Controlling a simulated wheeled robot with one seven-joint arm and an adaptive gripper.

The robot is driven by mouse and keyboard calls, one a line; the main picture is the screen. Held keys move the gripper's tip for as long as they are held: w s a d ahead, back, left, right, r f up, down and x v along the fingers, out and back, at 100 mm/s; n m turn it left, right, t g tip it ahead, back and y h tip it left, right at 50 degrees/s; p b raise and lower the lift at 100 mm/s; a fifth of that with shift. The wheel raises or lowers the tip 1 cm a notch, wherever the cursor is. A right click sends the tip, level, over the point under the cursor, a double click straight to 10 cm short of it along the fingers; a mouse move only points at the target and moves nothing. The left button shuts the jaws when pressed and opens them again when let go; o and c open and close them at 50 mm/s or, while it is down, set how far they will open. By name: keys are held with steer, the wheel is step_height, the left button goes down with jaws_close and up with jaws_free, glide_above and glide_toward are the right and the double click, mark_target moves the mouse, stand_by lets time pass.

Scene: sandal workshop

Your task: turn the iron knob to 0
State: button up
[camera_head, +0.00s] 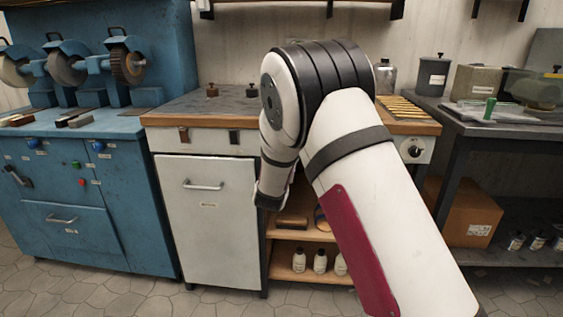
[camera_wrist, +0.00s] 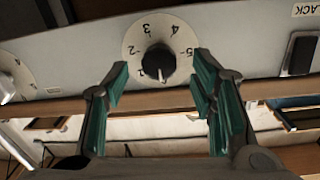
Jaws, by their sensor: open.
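In the wrist view a round black knob (camera_wrist: 158,62) sits on a pale dial with the numbers 1 to 5 around it. The white mark on the knob points down, past the 1; no 0 can be made out. My gripper (camera_wrist: 162,78) is open, its green-padded fingers apart on either side of the knob's lower part in the picture. Contact with the knob cannot be seen. No label naming this knob as the iron's is readable. In the head view my arm hides the gripper and much of the bench front.
A second dial (camera_wrist: 10,83) is at the wrist view's left edge, and a black switch (camera_wrist: 300,54) is at the right. In the head view another black knob (camera_head: 413,151) shows right of my arm. A blue grinding machine (camera_head: 85,205) stands left, a dark table (camera_head: 500,128) right.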

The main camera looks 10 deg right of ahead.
steer(key=v, duration=0.9)
steer(key=shift+s, duration=0.2)
steer(key=shift+a, duration=0.15)
steer(key=shift+r, duration=0.1)
steer(key=s+a+r+n+g+y, duration=0.15)
steer(key=s+g+y, duration=0.25)
steer(key=s, duration=0.4)
steer(key=s+a+r+n+g+y, duration=0.1)
steer(key=s+r+n+g+y, duration=0.2)
steer(key=s, duration=0.6)
steer(key=s+d+g, duration=0.2)
steer(key=s+g, duration=0.1)
steer(key=s, duration=0.9)
steer(key=s+d+g+h, duration=0.1)
steer(key=s+d+g, duration=0.2)
steer(key=s, duration=0.9)
steer(key=s+d+g, duration=0.2)
steer(key=s+g, duration=0.2)
steer(key=s, duration=0.8)
step_height(320, 180, up, 29)
steer(key=n+t+p, duration=0.1)
steer(key=t+p, duration=0.3)
steer(key=p, duration=2.4)
steer(key=shift+d, duration=0.15)
